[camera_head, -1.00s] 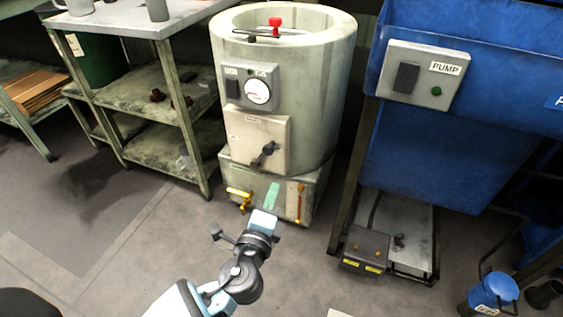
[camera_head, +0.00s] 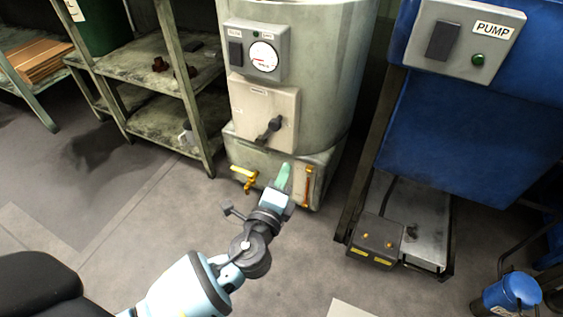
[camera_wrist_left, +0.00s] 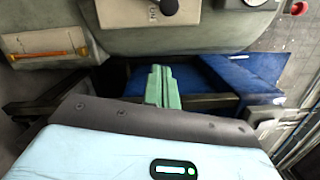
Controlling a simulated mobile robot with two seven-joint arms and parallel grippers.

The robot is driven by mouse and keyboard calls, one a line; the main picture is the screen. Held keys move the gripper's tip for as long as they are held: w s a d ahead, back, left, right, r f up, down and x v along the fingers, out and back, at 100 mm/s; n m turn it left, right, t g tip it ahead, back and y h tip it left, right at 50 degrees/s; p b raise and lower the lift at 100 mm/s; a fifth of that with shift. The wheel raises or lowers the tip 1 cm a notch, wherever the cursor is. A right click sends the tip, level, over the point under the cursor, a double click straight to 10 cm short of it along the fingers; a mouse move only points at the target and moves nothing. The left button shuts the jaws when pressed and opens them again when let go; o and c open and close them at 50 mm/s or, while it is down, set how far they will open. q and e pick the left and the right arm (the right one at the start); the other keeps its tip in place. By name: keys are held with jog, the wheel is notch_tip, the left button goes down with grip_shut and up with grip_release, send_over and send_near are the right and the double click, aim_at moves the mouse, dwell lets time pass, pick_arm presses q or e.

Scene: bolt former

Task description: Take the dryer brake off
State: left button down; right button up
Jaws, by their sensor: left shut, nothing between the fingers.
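The dryer (camera_head: 327,95) is a pale, worn upright drum on a square base, its top cut off by the picture edge. Its front carries a panel with a round gauge (camera_head: 263,57) and a cream box with a dark rotary handle (camera_head: 269,129). A yellow tap (camera_head: 245,178) and an orange tube (camera_head: 307,186) are on the base. I cannot tell which part is the brake. My left gripper (camera_head: 284,176) has green fingers, shut and empty, in front of the base between tap and tube. The fingers also show in the left wrist view (camera_wrist_left: 163,86). My right gripper is out of view.
A blue tank with a PUMP panel (camera_head: 465,38) stands at right, with a pedal box (camera_head: 375,241) on the floor before it. A blue canister (camera_head: 511,292) is at lower right. A metal shelf (camera_head: 160,127) stands at left. The floor (camera_head: 105,205) at left is clear.

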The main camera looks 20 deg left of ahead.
pick_arm(q)
jog(key=w+a+b, duration=0.1)
jog(key=w+a, duration=0.1)
jog(key=w, duration=0.2)
jog(key=w+a+r+b, duration=0.1)
jog(key=w+a, duration=0.1)
jog(key=w, duration=0.3)
jog(key=shift+w+a+r, duration=0.15)
jog(key=shift+a, duration=0.15)
jog(key=shift+a+r, duration=0.1)
jog(key=shift+r, duration=0.05)
